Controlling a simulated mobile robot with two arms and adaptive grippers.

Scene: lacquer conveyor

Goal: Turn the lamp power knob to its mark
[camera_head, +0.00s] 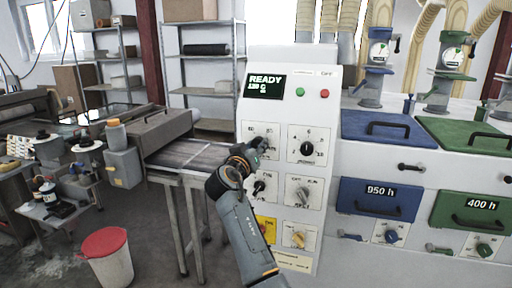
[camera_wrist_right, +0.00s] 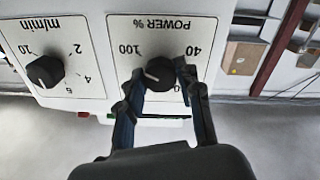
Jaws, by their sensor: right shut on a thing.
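The lamp power knob (camera_wrist_right: 160,73) is black and sits on a white dial plate (camera_wrist_right: 163,27) printed POWER %, upside down in the wrist view. The figures 100 and 40 show on the plate; the lower figures are partly covered by my fingers. A short pale line shows on the knob's face, but the target mark cannot be made out. My right gripper (camera_wrist_right: 166,92) is shut on the knob, one finger on each side. In the head view my right gripper (camera_head: 260,143) covers that knob at the panel's upper left. My left gripper is not in view.
A black m/min knob (camera_head: 307,148) is beside it on the white control panel (camera_head: 273,118), with more knobs below. The screen (camera_head: 265,86) reads READY. A conveyor table (camera_head: 186,154) stands left, blue (camera_head: 388,128) and green (camera_head: 470,135) units right.

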